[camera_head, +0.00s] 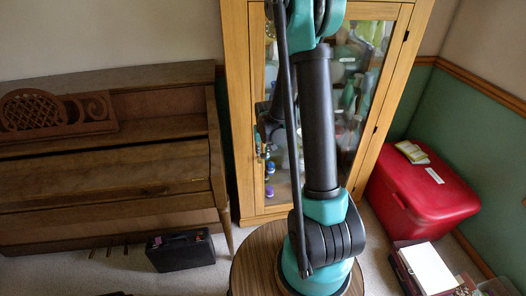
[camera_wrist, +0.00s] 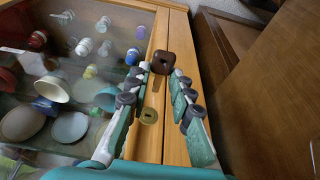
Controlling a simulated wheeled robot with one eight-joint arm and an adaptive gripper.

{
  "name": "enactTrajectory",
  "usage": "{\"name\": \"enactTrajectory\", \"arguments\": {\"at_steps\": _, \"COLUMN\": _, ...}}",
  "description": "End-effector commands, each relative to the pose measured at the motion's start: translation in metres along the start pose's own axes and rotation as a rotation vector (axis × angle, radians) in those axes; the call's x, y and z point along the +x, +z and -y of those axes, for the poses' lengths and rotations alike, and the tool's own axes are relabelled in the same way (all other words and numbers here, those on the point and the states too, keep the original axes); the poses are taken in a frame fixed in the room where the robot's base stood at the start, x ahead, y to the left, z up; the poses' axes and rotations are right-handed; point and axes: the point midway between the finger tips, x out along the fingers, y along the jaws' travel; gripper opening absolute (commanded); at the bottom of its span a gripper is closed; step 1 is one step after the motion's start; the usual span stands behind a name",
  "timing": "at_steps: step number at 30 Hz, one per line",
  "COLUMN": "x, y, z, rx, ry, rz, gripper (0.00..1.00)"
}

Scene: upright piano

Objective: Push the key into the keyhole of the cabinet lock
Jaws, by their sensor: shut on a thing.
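The cabinet (camera_head: 240,110) is light wood with a glazed door and stands behind my arm in the head view. Its wooden door frame (camera_wrist: 178,120) runs up the middle of the wrist view. My gripper (camera_wrist: 162,70) is shut on the key (camera_wrist: 163,62), whose dark brown head shows at the fingertips. The key's shaft and tip are hidden, so I cannot tell whether it touches the lock. In the head view my arm covers part of the door.
A brown upright piano (camera_head: 110,180) stands left of the cabinet, with a black case (camera_head: 180,250) on the floor before it. A red chest (camera_head: 425,190) is on the right. Cups and bowls (camera_wrist: 70,127) show behind the glass.

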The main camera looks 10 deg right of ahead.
Motion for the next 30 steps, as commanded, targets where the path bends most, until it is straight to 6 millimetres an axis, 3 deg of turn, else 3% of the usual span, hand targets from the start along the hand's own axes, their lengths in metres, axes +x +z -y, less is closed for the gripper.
{"name": "enactTrajectory", "arguments": {"at_steps": 14, "x": 0.000, "y": -0.001, "z": 0.000, "rx": 0.000, "ry": 0.000, "rz": 0.000, "gripper": 0.06}}
{"name": "enactTrajectory", "arguments": {"at_steps": 30, "x": 0.013, "y": -0.043, "z": 0.000, "rx": 0.000, "ry": 0.000, "rz": 0.000, "gripper": 0.06}}
